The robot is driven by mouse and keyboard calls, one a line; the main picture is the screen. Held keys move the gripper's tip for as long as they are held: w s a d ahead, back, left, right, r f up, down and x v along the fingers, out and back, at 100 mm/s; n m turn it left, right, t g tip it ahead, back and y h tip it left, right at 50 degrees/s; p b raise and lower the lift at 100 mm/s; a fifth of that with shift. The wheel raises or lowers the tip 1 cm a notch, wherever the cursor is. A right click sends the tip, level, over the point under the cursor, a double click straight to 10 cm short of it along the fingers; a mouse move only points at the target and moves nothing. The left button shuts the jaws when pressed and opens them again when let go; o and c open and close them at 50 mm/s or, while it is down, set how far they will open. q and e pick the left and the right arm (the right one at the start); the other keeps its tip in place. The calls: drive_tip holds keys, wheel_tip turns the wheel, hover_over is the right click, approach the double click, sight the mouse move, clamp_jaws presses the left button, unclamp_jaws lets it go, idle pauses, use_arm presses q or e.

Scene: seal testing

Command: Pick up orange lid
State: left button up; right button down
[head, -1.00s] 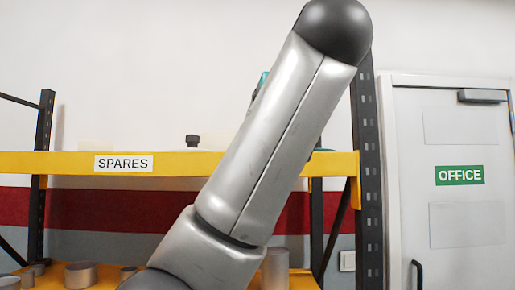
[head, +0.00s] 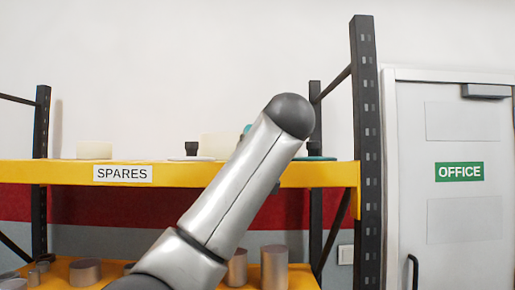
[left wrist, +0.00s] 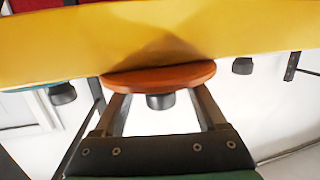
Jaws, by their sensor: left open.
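The orange lid (left wrist: 158,77) shows in the left wrist view, which looks upside down. It is a round disc against the yellow shelf beam, with a black knob (left wrist: 160,101) on it. My left gripper (left wrist: 160,92) is open, with one finger on each side of the knob. The fingertips are close to the lid; I cannot tell whether they touch it. In the head view I see my arm (head: 232,185) in front of the shelf, but neither gripper and no orange lid.
The yellow shelf (head: 60,172) holds a white lid with a black knob (head: 191,148), a teal lid (head: 318,157) and a cream block (head: 94,150). Grey cylinders (head: 274,268) stand on the lower shelf. A black upright (head: 368,140) stands at the right.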

use_arm(q)
drive_tip(key=shift+p+x, duration=0.5)
drive_tip(key=shift+x, duration=0.7)
clamp_jaws()
drive_tip(key=shift+r, duration=0.15)
